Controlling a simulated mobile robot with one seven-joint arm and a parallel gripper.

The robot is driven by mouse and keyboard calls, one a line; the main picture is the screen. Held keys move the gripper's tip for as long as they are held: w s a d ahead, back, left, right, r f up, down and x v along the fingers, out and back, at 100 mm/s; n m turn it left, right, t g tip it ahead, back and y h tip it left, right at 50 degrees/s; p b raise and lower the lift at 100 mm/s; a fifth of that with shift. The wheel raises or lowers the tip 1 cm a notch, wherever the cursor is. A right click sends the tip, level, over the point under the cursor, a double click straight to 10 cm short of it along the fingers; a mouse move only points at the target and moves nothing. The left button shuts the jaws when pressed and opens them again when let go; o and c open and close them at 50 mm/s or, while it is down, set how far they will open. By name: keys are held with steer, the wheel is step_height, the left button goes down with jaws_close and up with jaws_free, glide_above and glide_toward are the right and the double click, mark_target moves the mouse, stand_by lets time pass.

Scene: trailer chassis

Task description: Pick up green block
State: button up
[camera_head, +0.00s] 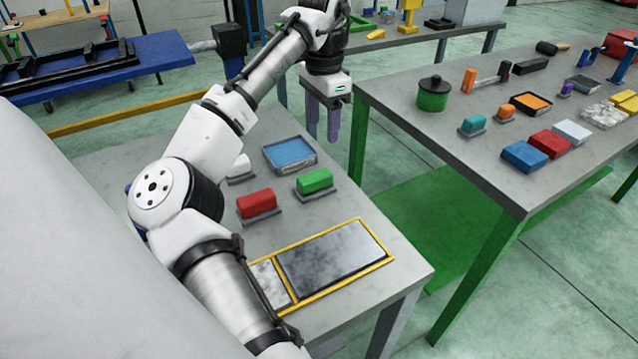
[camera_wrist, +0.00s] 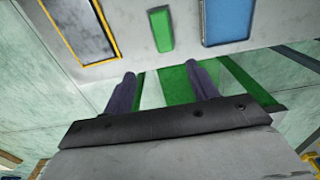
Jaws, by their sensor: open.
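The green block (camera_head: 315,181) sits on a small grey base on the near grey table (camera_head: 330,208), between the red block and the blue tray. In the wrist view the green block (camera_wrist: 160,29) shows near the top middle, beyond the fingertips. My gripper (camera_head: 323,122) hangs above the table's far edge with its purple fingers pointing down. In the wrist view my gripper (camera_wrist: 163,78) has its two fingers apart with nothing between them. It does not touch the green block.
A red block (camera_head: 257,204), a blue tray (camera_head: 290,155) and a white block (camera_head: 239,166) stand close by. A yellow-framed panel (camera_head: 335,257) lies at the table's front. A second table (camera_head: 440,140) at the right holds a green pot (camera_head: 433,95), blocks and tools.

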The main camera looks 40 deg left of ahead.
mark_target(315, 175)
steer(key=f, duration=1)
steer(key=shift+w+a, duration=0.2)
steer(key=shift+a, duration=0.05)
steer(key=f, duration=0.1)
steer(key=s+f, duration=0.1)
steer(key=f, duration=0.1)
steer(key=a+f+p, duration=0.1)
steer(key=shift+s+f, duration=0.2)
steer(key=shift+s, duration=0.15)
steer(key=shift+w+d+f, duration=0.1)
steer(key=shift+f, duration=0.35)
steer(key=shift+c, duration=0.5)
steer(key=c, duration=1)
steer(key=shift+c, duration=0.2)
steer(key=shift+r, duration=0.15)
